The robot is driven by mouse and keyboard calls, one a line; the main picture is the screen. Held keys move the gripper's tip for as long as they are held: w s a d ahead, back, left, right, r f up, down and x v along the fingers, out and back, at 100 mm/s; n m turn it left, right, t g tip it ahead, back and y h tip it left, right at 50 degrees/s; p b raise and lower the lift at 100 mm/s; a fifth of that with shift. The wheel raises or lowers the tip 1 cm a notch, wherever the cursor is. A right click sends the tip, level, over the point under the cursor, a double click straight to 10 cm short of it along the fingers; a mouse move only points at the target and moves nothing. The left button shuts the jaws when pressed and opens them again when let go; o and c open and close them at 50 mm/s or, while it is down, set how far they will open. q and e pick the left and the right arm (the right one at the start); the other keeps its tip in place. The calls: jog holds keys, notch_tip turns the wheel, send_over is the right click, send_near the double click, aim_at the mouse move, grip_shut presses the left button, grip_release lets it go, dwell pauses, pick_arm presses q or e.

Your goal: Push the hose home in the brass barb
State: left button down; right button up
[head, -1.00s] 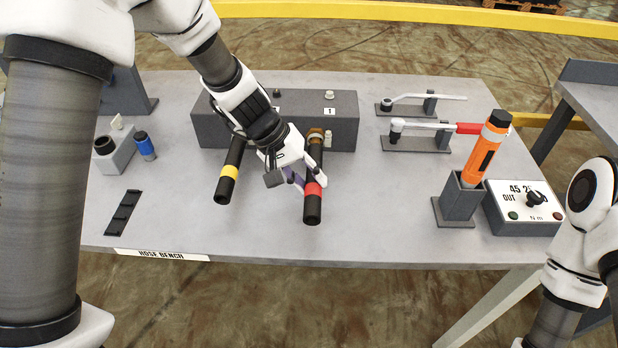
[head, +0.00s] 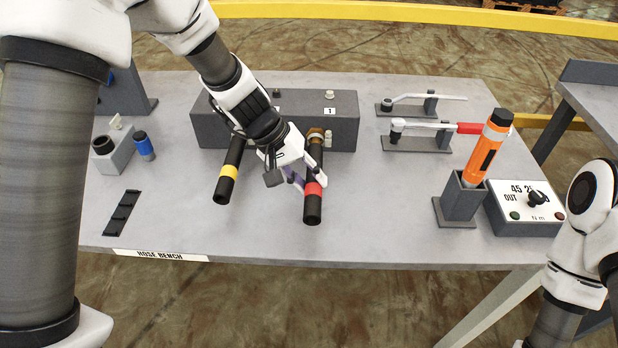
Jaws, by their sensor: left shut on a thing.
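A black hose with a red band (head: 313,208) lies toward the front of the bench from the grey block (head: 343,132). Its far end meets the brass barb (head: 316,134) on the block's front, near the label "1". Part of the brass still shows there; how deep the hose sits on it I cannot tell. My left gripper (head: 309,182) is shut on this hose close to the red band, and its fingers hide part of it. My right arm shows at the right edge, but its gripper is out of the picture.
A black hose with a yellow band (head: 227,177) lies left of my left gripper. An orange tool (head: 486,147) stands in a grey holder beside a control box (head: 525,208). Two lever tools (head: 417,137) lie at the back right. The front middle of the bench is clear.

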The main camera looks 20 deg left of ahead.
pick_arm(q)
jog(key=shift+w, duration=0.2)
jog(key=shift+w+a, duration=0.15)
jog(key=shift+w, duration=0.15)
jog(key=shift+w+a+p, duration=0.15)
jog(key=shift+w+p, duration=0.45)
jog(key=shift+w+a, duration=0.1)
jog(key=shift+w, duration=0.2)
jog(key=shift+w+a+r+p, duration=0.1)
jog(key=shift+w+a+p, duration=0.05)
jog(key=shift+w+p, duration=0.3)
jog(key=c, duration=0.7)
grip_release()
jog(key=shift+w, duration=0.1)
